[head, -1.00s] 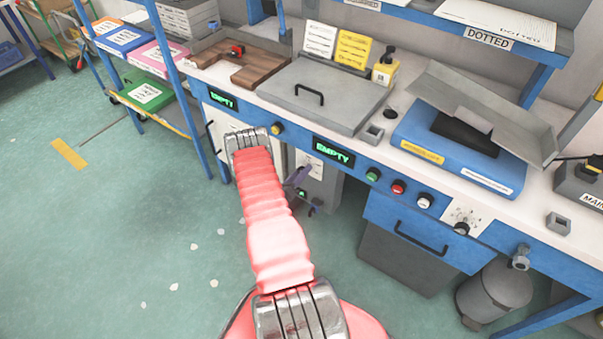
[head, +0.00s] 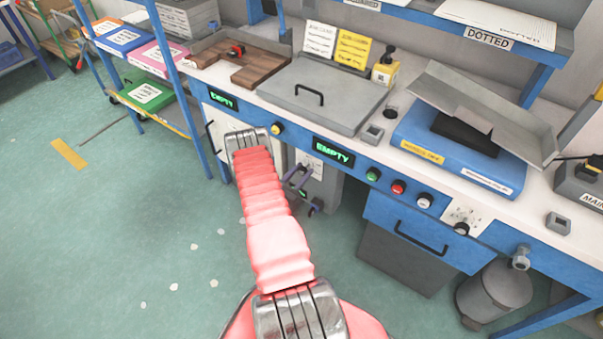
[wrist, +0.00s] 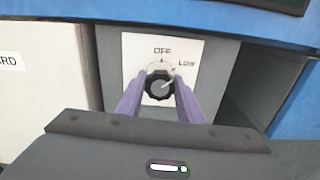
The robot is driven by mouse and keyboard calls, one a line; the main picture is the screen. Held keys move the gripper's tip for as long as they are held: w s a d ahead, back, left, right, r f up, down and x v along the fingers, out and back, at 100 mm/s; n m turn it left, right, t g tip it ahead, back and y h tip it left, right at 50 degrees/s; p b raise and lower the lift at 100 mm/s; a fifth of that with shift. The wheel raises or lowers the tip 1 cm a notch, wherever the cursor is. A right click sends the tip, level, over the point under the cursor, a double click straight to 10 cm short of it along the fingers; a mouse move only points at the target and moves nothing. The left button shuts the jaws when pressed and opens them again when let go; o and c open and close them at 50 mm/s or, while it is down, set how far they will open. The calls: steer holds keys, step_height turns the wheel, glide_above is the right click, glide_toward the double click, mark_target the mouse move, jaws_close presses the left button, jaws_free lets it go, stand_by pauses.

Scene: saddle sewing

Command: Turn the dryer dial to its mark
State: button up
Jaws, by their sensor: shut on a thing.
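The dryer dial (wrist: 158,85) is a black ridged knob on a white plate (wrist: 185,50) marked OFF at the top and LOW at the upper right. A pale pointer line on the dial points up and right, roughly below the LOW label. A small red mark shows at the scale's upper right. My gripper (wrist: 158,92) has its two purple fingers shut on the dial, one on each side. In the head view my gripper (head: 298,178) is at the grey unit under the bench; the dial cannot be made out there.
A blue bench edge and a green EMPTY display (head: 333,151) are just above my gripper. A pale cabinet (wrist: 45,80) stands to the left of the dial unit, and a dark opening (wrist: 260,85) is to its right. Open floor (head: 150,230) lies on the left.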

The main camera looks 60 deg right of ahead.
steer(key=shift+w+m, duration=0.1)
steer(key=shift+m, duration=1)
steer(key=o, duration=1.1)
steer(key=shift+c, duration=0.2)
steer(key=w+a, duration=0.2)
steer(key=a, duration=1.1)
steer(key=shift+a, duration=0.35)
steer(key=shift+f, duration=0.1)
